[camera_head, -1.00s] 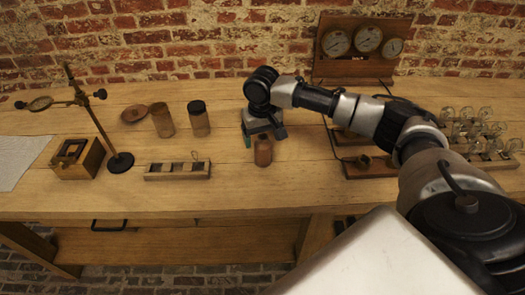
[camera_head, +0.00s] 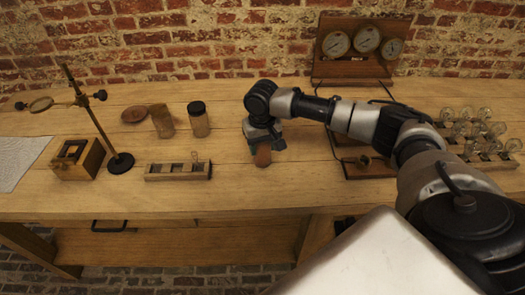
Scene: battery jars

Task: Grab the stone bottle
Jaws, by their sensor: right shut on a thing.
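My left gripper is not in view.
To the left stand a dark-lidded jar (camera_head: 199,122), a brown jar (camera_head: 162,122) and a slotted wooden block (camera_head: 178,171). A lens stand (camera_head: 118,160) is further left. Several glass bulbs (camera_head: 484,130) are at right. Bare bench lies around the bottle.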

